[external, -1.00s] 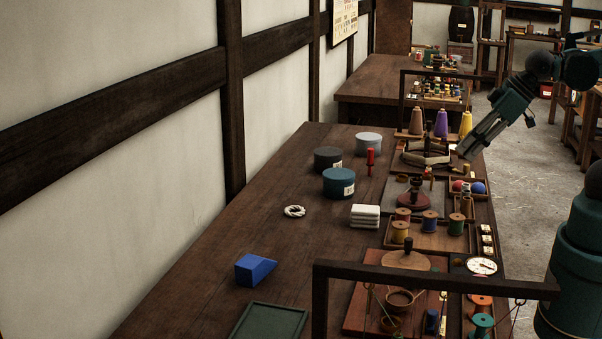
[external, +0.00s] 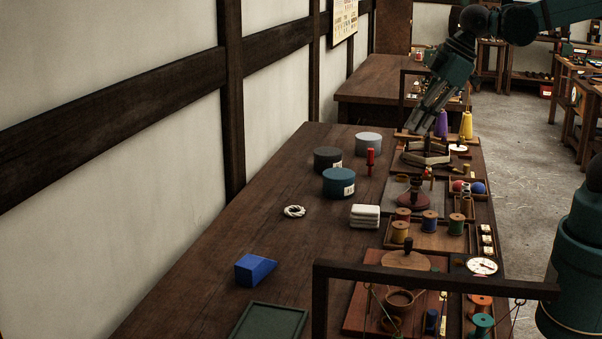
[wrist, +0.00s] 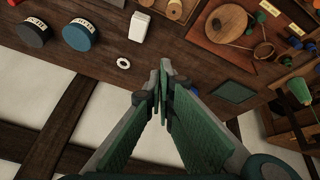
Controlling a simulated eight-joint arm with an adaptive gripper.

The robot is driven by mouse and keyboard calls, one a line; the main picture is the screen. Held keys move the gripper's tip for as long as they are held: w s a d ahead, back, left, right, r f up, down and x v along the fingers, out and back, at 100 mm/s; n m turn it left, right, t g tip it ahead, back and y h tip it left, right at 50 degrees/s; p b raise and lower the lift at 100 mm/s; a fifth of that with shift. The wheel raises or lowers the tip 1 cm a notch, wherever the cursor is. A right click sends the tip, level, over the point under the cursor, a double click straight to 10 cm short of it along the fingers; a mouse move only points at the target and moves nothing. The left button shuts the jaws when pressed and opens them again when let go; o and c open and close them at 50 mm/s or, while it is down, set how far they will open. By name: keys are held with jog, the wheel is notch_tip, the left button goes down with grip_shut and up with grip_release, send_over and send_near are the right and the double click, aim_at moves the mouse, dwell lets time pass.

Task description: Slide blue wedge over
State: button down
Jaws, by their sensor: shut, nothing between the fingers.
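My gripper (external: 419,131) is high over the far end of the table in the external view, well away from the wedge. Its fingers (wrist: 164,62) are together and empty in the wrist view.
Round tins, a blue one (external: 338,183) and a black one (external: 327,159), stand mid-table with a red peg (external: 370,162). A dark frame (external: 430,278) rises in front. Table around the wedge is clear.

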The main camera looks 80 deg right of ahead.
jog(key=w+a+f+n+g+p, duration=0.1)
jog(key=w+a+n+p, duration=0.15)
jog(key=w+a, duration=0.8)
jog(key=w+a+f+n+g+p, duration=0.15)
jog(key=w+a+n, duration=0.25)
jog(key=w+a, duration=0.65)
jog(key=w+a+f+n+g+p, duration=0.1)
jog(key=w+a+f+n, duration=0.2)
jog(key=w+a+f, duration=0.4)
jog(key=w+a+f+n+g+p, duration=0.1)
jog(key=w+a+f+n, duration=0.2)
jog(key=w+a+f, duration=0.3)
jog(key=a+f, duration=0.5)
jog(key=shift+w+a+f+n+g+h, duration=0.3)
jog(key=shift+w+f+n+g, duration=0.05)
jog(key=shift+w, duration=0.05)
jog(key=shift+f, duration=0.1)
